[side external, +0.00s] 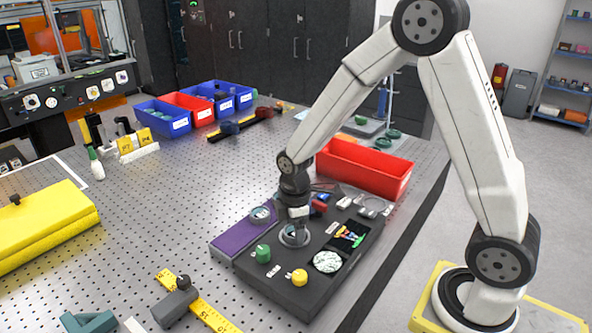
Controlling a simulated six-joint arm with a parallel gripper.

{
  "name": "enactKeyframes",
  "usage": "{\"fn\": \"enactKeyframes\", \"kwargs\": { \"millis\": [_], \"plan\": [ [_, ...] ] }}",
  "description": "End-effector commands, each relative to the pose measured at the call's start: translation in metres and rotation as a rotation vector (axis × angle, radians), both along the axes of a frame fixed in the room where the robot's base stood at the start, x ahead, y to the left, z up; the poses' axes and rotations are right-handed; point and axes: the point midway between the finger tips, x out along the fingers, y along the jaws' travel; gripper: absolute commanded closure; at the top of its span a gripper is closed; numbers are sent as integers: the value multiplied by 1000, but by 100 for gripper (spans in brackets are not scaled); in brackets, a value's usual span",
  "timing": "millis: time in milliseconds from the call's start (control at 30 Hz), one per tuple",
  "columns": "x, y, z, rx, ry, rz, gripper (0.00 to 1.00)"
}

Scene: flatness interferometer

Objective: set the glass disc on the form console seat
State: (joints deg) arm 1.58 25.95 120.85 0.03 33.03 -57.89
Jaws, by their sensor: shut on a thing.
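The form console (330,290) is a dark box near the table's front right edge. My gripper (294,228) points straight down over a pale round ring on its top, which looks like the seat (294,240). My gripper is shut on what looks like the glass disc, low at the ring. The fingers and ring hide most of the disc, so I cannot tell whether it touches the seat. Another small round piece with a pale rim (261,214) lies on the purple pad (234,228) left of my gripper.
Green knob (263,254), yellow knob (299,277) and a round patterned window (327,262) stand close in front of my gripper. A red bin (366,168) is behind the console. A yellow block (40,228) lies far left; the perforated table (175,215) between is mostly clear.

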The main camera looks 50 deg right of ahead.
Motion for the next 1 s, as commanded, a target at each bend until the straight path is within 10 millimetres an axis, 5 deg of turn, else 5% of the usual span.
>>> {"fn": "enactKeyframes", "kwargs": {
  "millis": [167,200,267,733,1000],
  "plan": [
    [-4,0,-11,-1,8,-2,97],
    [-4,0,-12,0,9,-3,13],
    [-5,0,-12,0,9,-3,0],
    [-4,3,-10,3,8,-5,0],
    [-4,3,7,2,7,-4,0]
  ]
}}
